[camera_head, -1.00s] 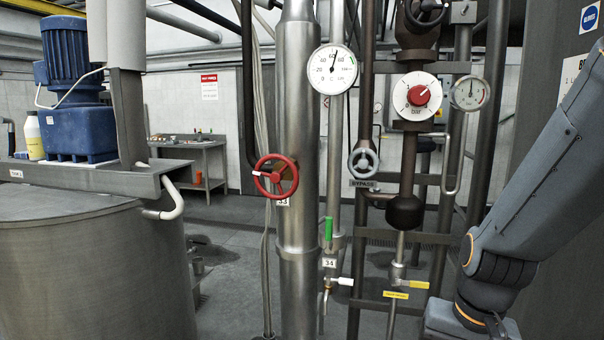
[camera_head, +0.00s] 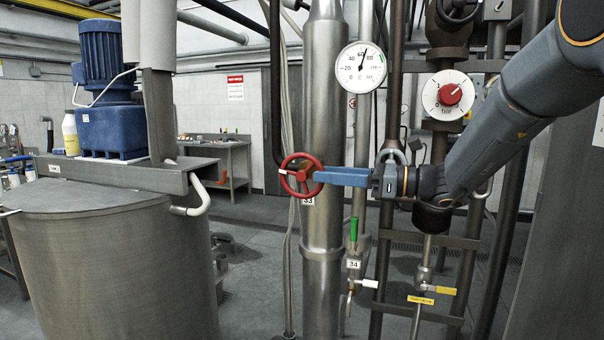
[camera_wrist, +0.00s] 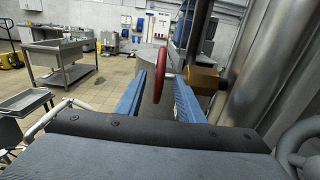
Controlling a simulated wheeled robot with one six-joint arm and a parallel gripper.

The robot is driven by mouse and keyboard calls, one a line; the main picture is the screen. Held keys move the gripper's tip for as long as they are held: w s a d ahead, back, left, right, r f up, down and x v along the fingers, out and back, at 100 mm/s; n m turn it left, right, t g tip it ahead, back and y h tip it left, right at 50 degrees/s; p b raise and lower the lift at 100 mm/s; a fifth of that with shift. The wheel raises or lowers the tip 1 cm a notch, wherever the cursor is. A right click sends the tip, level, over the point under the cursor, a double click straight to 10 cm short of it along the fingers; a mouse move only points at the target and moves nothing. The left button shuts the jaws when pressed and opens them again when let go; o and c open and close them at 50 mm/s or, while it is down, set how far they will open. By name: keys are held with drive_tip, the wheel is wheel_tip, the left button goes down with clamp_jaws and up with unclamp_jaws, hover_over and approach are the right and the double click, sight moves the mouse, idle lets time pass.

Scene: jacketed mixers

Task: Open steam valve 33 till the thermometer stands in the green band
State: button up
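The red handwheel (camera_head: 301,175) of valve 33 stands upright on the steel pipe, its tag (camera_head: 307,201) just below. A pale mark sits on the left of its rim. My gripper (camera_head: 318,177) reaches in from the right, its blue fingers at the wheel's right side. In the wrist view the wheel (camera_wrist: 159,76) shows edge-on between the two fingers, with a gap on each side. My gripper (camera_wrist: 158,84) is open there. The round white thermometer (camera_head: 361,68) has its needle a little right of upright, near 60. A green mark lies further clockwise on its dial.
A green-handled valve tagged 34 (camera_head: 354,230) is below my gripper. A steel vessel (camera_head: 120,265) stands at left. Grey floor lies between it and the pipes.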

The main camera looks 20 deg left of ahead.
sight(287, 172)
drive_tip(key=a, duration=0.2)
drive_tip(key=a+p, duration=0.1)
drive_tip(key=a, duration=0.1)
drive_tip(key=a+p, duration=0.1)
drive_tip(key=a, duration=0.2)
drive_tip(key=shift+w, duration=0.25)
clamp_jaws()
